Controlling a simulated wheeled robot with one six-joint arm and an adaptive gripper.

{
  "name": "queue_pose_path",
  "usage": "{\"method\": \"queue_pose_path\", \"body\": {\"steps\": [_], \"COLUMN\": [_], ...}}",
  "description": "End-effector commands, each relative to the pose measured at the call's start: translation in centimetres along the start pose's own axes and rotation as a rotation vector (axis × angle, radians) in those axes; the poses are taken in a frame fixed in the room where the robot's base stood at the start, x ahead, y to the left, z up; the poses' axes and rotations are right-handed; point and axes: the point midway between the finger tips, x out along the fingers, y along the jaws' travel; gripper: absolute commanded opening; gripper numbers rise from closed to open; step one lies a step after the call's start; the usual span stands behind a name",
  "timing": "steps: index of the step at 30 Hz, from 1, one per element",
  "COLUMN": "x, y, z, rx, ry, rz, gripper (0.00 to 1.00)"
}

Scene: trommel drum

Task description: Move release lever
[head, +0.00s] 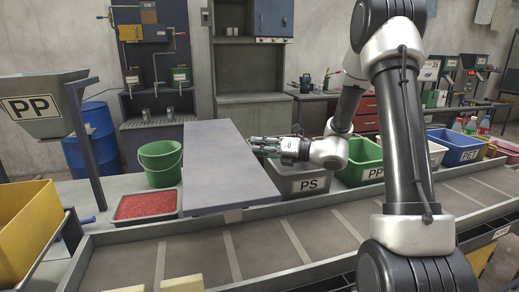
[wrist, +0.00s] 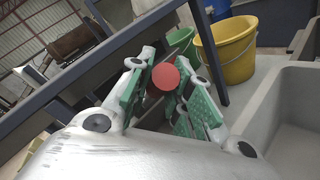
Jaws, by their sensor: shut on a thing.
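My gripper (head: 272,147) is at the right edge of a tilted grey panel (head: 222,160) in the head view, above a grey bin marked PS (head: 306,184). In the wrist view its green-padded fingers (wrist: 167,84) are closed around a round red knob (wrist: 166,76). The knob looks like the end of the release lever. The lever's shaft and pivot are hidden, and the knob cannot be made out in the head view.
A green bucket (head: 160,162) and a tray of red granules (head: 146,205) stand left of the panel. A conveyor (head: 200,258) runs along the front. A dark bar (wrist: 75,85) crosses near the fingers; a yellow bucket (wrist: 232,50) stands beyond.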

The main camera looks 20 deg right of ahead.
Motion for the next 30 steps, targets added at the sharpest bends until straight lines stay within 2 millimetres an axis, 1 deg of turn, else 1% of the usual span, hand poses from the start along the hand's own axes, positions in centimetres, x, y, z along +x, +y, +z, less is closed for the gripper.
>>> {"method": "queue_pose_path", "body": {"steps": [4, 9, 13, 21, 22, 25, 26, 30], "x": [0.7, 1.5, 1.7, 1.7, 1.7, 1.7, 1.7, 1.7], "y": [1.4, 2.6, 2.8, 2.8, 2.8, 2.8, 2.8, 2.8], "z": [0.5, 0.7, 0.8, 0.8, 0.8, 0.8, 0.8, 0.8], "rx": [-0.090, -0.180, -0.210, -0.212, -0.212, -0.211, -0.211, -0.211], "ry": [0.078, 0.166, 0.195, 0.197, 0.197, 0.196, 0.196, 0.196], "rz": [-0.076, -0.166, -0.200, -0.205, -0.204, -0.204, -0.204, -0.204], "gripper": [0.00, 0.00, 0.00, 0.00, 0.22, 0.40, 0.42, 0.42]}}
